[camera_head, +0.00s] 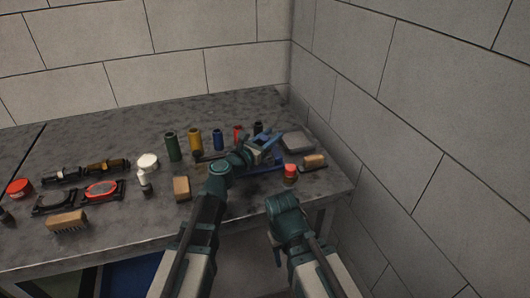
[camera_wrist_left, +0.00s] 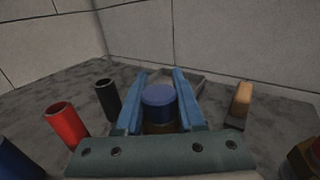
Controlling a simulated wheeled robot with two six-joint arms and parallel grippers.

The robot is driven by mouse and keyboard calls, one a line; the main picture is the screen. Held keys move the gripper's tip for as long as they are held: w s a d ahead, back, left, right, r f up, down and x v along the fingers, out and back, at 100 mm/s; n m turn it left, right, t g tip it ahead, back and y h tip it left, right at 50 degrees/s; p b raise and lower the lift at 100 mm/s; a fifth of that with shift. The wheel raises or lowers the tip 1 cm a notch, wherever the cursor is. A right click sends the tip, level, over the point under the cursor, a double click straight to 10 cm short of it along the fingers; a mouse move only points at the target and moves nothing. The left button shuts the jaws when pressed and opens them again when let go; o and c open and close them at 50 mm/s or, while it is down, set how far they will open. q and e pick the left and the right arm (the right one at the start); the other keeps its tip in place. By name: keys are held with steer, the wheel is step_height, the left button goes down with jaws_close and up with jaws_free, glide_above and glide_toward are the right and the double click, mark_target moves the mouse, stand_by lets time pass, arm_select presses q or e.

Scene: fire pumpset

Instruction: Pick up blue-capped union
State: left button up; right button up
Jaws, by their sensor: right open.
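The blue-capped union (camera_wrist_left: 159,101) stands upright between the two blue fingers of my left gripper (camera_wrist_left: 160,95). Its round cap shows, with a brownish body below partly hidden by the gripper's base. Narrow gaps seem to show beside the cap, and I cannot tell whether the fingers touch it. In the head view my left gripper (camera_head: 265,143) is over the back right of the table, and the union is hidden there. My right gripper (camera_head: 276,253) is low, by the table's front edge, mostly hidden by its own arm, open and away from the parts.
On the table (camera_head: 90,150), green (camera_head: 171,147), yellow (camera_head: 195,140), blue (camera_head: 218,139) and red (camera_wrist_left: 66,124) cylinders stand left of my left gripper, with a black one (camera_wrist_left: 107,99) close by. Walls close the back and right.

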arm_select(q)
jaws_close()
stand_by(0.9)
